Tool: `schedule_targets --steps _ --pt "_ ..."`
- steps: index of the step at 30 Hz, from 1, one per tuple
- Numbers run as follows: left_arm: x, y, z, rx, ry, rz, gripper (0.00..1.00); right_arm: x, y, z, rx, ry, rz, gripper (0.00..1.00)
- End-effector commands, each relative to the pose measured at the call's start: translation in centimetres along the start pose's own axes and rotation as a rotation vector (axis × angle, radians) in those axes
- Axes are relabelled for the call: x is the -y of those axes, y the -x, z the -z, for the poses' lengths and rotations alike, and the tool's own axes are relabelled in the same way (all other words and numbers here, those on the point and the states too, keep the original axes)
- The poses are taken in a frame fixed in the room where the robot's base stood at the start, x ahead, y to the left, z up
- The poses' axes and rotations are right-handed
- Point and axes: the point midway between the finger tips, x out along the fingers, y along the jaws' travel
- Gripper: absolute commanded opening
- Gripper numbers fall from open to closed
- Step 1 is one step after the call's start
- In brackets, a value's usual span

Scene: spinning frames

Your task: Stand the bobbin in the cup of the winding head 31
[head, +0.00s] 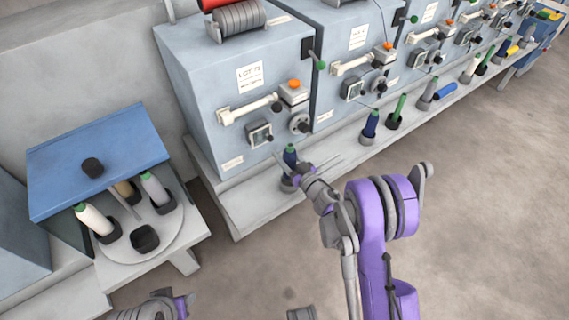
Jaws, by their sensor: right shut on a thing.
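A dark blue bobbin with a green top (290,150) stands nearly upright at the nearest winding head (238,90), over a dark cup (287,186) on the ledge. My right gripper (297,170) is shut on this bobbin from the right. The gripper hides part of the bobbin and cup, so I cannot tell whether the bobbin's foot is fully seated. The head's paper label is too small to read surely, and I cannot make out a number 31. Part of my left arm shows at the bottom edge, but its fingers do not.
A blue-roofed round stand (180,235) at left holds several bobbins in dark cups; its front cup (145,238) is empty. More winding heads run to the upper right, with bobbins in cups along the ledge (330,160). The floor is clear at right.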

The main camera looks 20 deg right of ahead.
Motion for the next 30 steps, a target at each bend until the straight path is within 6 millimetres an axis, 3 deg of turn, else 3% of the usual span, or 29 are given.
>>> schedule_targets --steps 11,28,29,30 --pt "0.0 -1.3 -0.4 0.004 0.0 0.0 0.5 0.0 0.0 -4.7 -0.001 0.0 0.001 0.0" --pt "0.0 -2.2 -0.6 0.007 0.0 0.0 0.5 0.0 0.1 -5.5 -0.001 0.0 0.001 0.0" --pt "0.0 -2.2 -0.6 0.007 0.0 0.0 0.5 0.0 0.1 -5.5 -0.001 0.0 0.001 0.55" --pt "0.0 -2.1 -0.6 0.007 0.0 0.0 0.5 0.0 0.1 -5.4 -0.001 0.0 0.001 0.62"
